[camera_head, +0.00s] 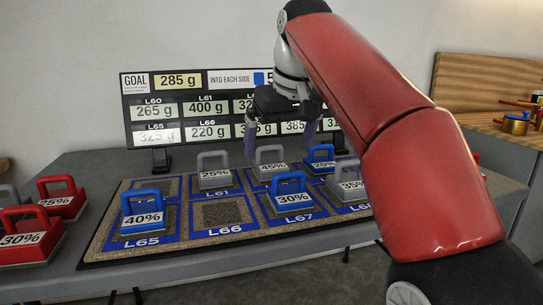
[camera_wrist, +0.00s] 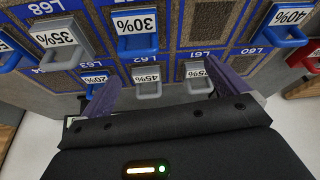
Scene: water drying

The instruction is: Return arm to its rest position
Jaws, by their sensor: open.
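My red arm (camera_head: 375,85) reaches in from the right of the head view, over the table. My gripper (camera_head: 281,138) hangs above the back of the labelled mat (camera_head: 108,240), in front of the display board. Its two purple fingers are spread apart with nothing between them. In the wrist view my gripper (camera_wrist: 162,80) is also open, and the grey 45% block (camera_wrist: 147,82) shows between and beyond its fingers. The grey 25% block (camera_head: 214,178) and grey 45% block (camera_head: 270,166) stand below it on the mat. I cannot tell the exact height gap.
Blue 40% (camera_head: 142,212), blue 30% (camera_head: 290,193), blue 20% (camera_head: 321,162) and grey 35% (camera_head: 350,182) blocks stand on the mat. Pad L66 (camera_head: 222,214) is bare. Red blocks (camera_head: 28,240) stand left. The display board (camera_head: 140,110) stands behind; a wooden counter (camera_head: 480,100) is right.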

